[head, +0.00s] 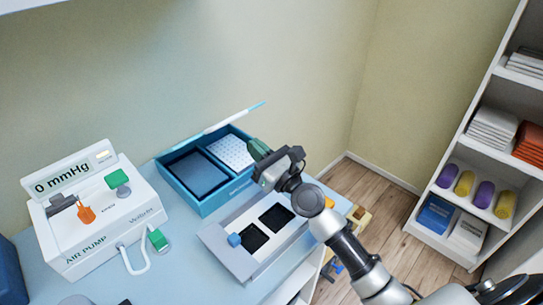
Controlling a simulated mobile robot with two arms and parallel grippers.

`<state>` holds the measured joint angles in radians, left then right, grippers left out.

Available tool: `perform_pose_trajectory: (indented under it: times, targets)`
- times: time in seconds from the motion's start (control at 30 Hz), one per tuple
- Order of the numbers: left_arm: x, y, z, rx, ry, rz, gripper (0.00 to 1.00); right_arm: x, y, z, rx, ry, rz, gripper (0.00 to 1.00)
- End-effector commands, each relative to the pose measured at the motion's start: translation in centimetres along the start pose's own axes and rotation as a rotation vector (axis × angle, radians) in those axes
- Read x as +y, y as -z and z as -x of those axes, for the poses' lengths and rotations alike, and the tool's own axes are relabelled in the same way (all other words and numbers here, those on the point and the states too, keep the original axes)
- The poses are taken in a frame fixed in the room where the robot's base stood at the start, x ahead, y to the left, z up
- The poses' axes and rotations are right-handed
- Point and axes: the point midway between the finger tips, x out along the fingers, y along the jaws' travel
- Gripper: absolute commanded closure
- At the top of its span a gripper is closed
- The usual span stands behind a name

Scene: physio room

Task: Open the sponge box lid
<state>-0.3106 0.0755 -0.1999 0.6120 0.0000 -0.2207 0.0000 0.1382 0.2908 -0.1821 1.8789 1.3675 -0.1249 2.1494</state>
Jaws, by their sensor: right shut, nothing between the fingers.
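The sponge box (212,199) is a teal box on the light blue table. Its lid (222,122) stands raised along the back edge, seen nearly edge-on. My right gripper (259,153) is at the box's right end, shut and empty. A dark green piece shows at its tip; I cannot tell whether it touches the box. The gripper hides part of the box's right end. My left gripper is not in view.
A white air pump (95,246) with a hose and green connector (158,240) stands to the left. A white shelf (462,150) stands at the right.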

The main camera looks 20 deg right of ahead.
Motion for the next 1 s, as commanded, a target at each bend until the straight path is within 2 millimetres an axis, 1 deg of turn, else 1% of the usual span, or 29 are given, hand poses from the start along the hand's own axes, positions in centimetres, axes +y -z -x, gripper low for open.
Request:
perform_pose_trajectory:
  times: [0.03,0.07,0.1,0.3,0.47,0.83,1.0]
  targets:
    - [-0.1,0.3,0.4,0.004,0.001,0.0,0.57,-0.1,-0.3,-1.3,-0.002,0.001,0.001,1.0]
    - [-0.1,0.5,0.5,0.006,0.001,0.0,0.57,0.0,-0.3,-1.9,-0.002,0.0,0.002,1.0]
    - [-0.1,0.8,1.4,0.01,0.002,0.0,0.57,0.0,-1.1,-2.3,-0.002,0.001,0.002,1.0]
    - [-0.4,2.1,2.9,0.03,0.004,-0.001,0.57,0.0,-2.6,-3.8,0.0,0.0,0.001,1.0]
    - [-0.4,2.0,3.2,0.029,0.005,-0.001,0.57,0.0,-2.8,-4.2,0.001,0.001,0.001,1.0]
    - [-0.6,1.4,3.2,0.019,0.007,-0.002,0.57,0.0,-2.8,-4.2,0.001,0.0,0.001,1.0]
    - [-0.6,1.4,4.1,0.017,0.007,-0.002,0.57,0.0,-3.3,-4.6,0.013,0.001,0.0,1.0]
